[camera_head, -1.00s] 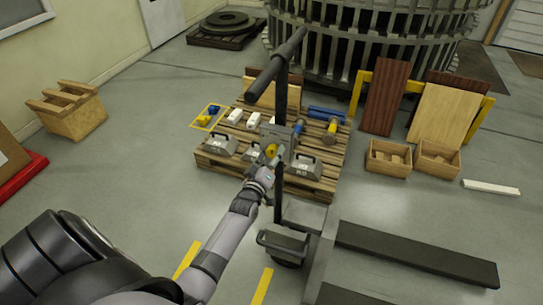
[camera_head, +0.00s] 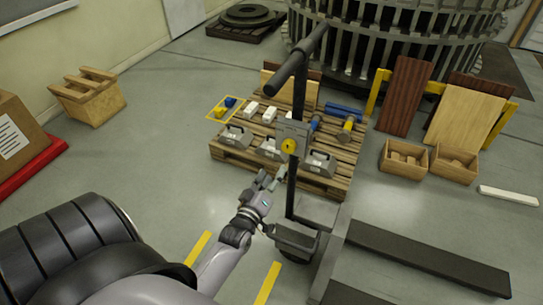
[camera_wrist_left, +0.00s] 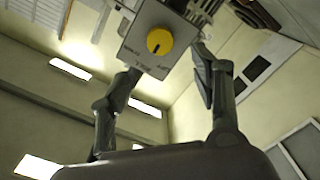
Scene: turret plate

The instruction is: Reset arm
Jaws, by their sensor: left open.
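My left gripper (camera_head: 272,180) is open and empty in the head view, low in front of the pallet and to the left of a dark upright post (camera_head: 293,190). A grey box with a round yellow knob (camera_head: 289,146) is fixed on the post, above and beyond the gripper. In the left wrist view, the two fingers of my left gripper (camera_wrist_left: 165,88) stand apart, and the grey box with the yellow knob (camera_wrist_left: 159,41) shows beyond them, not touched. My right gripper is in neither view.
A wooden pallet (camera_head: 240,158) behind the post bears grey weights with handles, white blocks and blue and yellow parts. Two wooden boxes (camera_head: 403,160) stand to the right. A long dark beam (camera_head: 425,262) lies at the lower right.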

